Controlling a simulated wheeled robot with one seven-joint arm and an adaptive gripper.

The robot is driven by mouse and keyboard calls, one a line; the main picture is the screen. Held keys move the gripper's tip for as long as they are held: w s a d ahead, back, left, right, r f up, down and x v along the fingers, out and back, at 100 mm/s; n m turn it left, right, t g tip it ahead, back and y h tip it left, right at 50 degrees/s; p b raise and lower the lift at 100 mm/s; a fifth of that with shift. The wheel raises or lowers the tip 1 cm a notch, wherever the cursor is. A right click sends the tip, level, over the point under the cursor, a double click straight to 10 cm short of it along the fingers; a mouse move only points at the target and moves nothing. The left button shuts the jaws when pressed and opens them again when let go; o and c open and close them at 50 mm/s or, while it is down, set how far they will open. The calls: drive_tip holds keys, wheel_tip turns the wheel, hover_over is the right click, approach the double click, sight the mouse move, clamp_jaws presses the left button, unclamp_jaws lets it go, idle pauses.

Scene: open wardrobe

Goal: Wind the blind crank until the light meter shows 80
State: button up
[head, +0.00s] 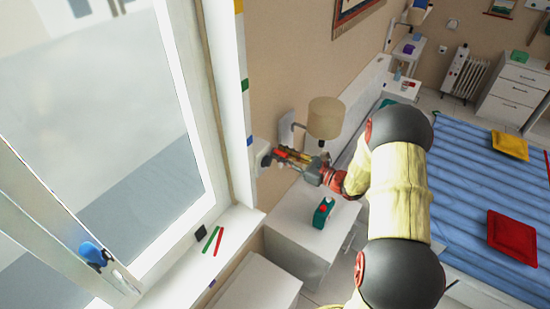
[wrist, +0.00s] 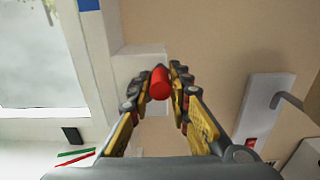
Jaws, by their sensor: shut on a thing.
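The blind crank shows as a red knob (head: 280,152) in front of a white housing (head: 262,156) on the wall right of the window. In the wrist view the red knob (wrist: 160,84) sits between both fingers, before the pale housing (wrist: 140,64). My gripper (head: 284,156) is shut on the knob; it also shows in the wrist view (wrist: 158,80). The crank's arm is mostly hidden. A small dark square (head: 201,231) on the window sill may be the light meter; it shows in the wrist view (wrist: 72,136) too. No reading is legible.
A white cabinet (head: 300,225) below carries a teal box (head: 323,212) with a red top. Green and red strips (head: 214,240) lie on the sill (head: 190,272). A bed (head: 465,190) fills the right.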

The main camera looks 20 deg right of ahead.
drive_tip(key=shift+w+d+f, duration=0.15)
drive_tip(key=shift+w+d, duration=0.05)
drive_tip(key=shift+d, duration=0.05)
drive_tip(key=shift+w+d+f+b, duration=0.15)
drive_tip(key=shift+d+f+b, duration=0.05)
drive_tip(key=shift+f+b, duration=0.3)
drive_tip(key=shift+w+d+f+b, duration=0.1)
drive_tip(key=shift+d+f+b, duration=0.1)
drive_tip(key=shift+f+b, duration=0.25)
wheel_tip(320, 180, down, 2)
drive_tip(key=shift+f+b, duration=0.1)
drive_tip(key=shift+b, duration=0.6)
